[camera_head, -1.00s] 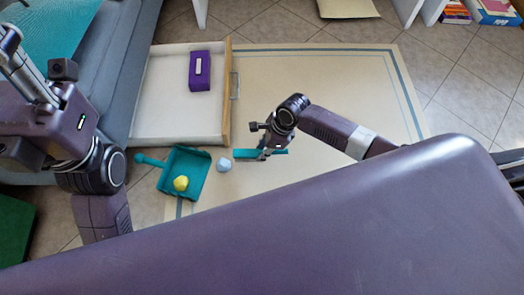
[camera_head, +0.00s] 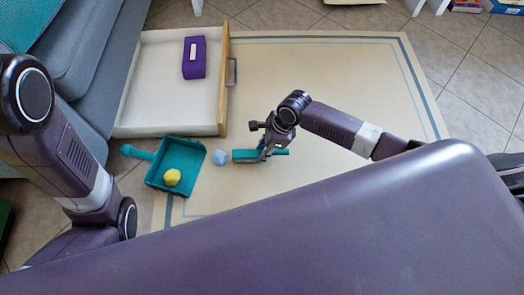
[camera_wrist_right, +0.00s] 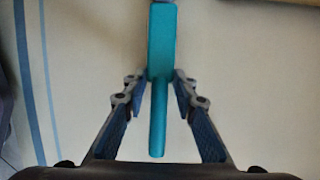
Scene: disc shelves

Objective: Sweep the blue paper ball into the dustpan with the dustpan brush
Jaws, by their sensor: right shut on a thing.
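The teal dustpan brush (camera_head: 245,156) is in my right gripper (camera_head: 265,152), low over the rug in the head view. In the right wrist view the brush (camera_wrist_right: 161,42) points away from me, with my right gripper's fingertips (camera_wrist_right: 161,77) on both sides of it. The light blue paper ball (camera_head: 219,158) lies on the rug just left of the brush. The teal dustpan (camera_head: 189,149) lies left of the ball, handle pointing left, with a yellow ball (camera_head: 172,177) in it. My left arm shows at the left; its gripper is out of view.
An open drawer (camera_head: 160,95) holding a purple box (camera_head: 194,57) stands behind the dustpan. A grey sofa (camera_head: 97,32) is at the left. The bordered rug (camera_head: 330,75) is clear behind and right of my right gripper.

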